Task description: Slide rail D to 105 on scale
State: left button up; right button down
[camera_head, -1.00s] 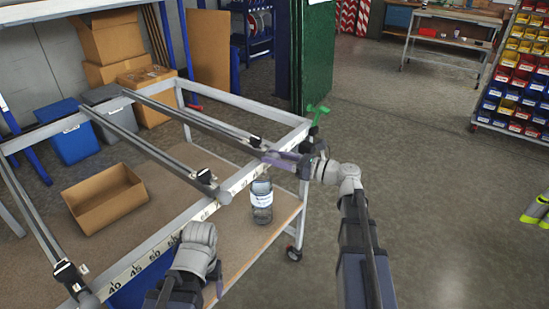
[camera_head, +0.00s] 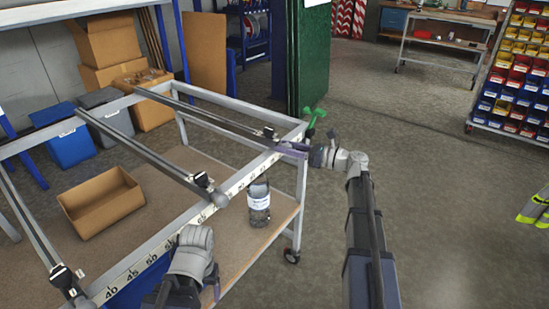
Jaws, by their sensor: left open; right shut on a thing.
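The frame's front bar carries a number scale (camera_head: 130,273); its low numbers are at the left, and those near the right end are too small to read surely. Several dark rails cross the frame. The rightmost rail (camera_head: 215,119), which I take for rail D, has its near end by the bar's right part, close to the corner. Its letter is not readable. My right gripper (camera_head: 287,147) is shut at this rail's near end. My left gripper (camera_head: 214,282) is low at the front, below the bar, apart from the rails; its fingertips are mostly hidden.
The middle rail (camera_head: 150,152) and left rail (camera_head: 32,225) lie further left. A labelled jar (camera_head: 259,203) and an open cardboard box (camera_head: 102,202) stand on the lower shelf.

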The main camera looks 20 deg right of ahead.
jog(key=w+d, duration=0.3)
jog(key=d, duration=0.1)
jog(key=shift+w+d, duration=0.35)
jog(key=shift+d, duration=0.05)
jog(key=shift+c, duration=2.1)
grip_release()
jog(key=v, duration=0.7)
jog(key=shift+s+d, duration=0.25)
jog(key=shift+s, duration=0.05)
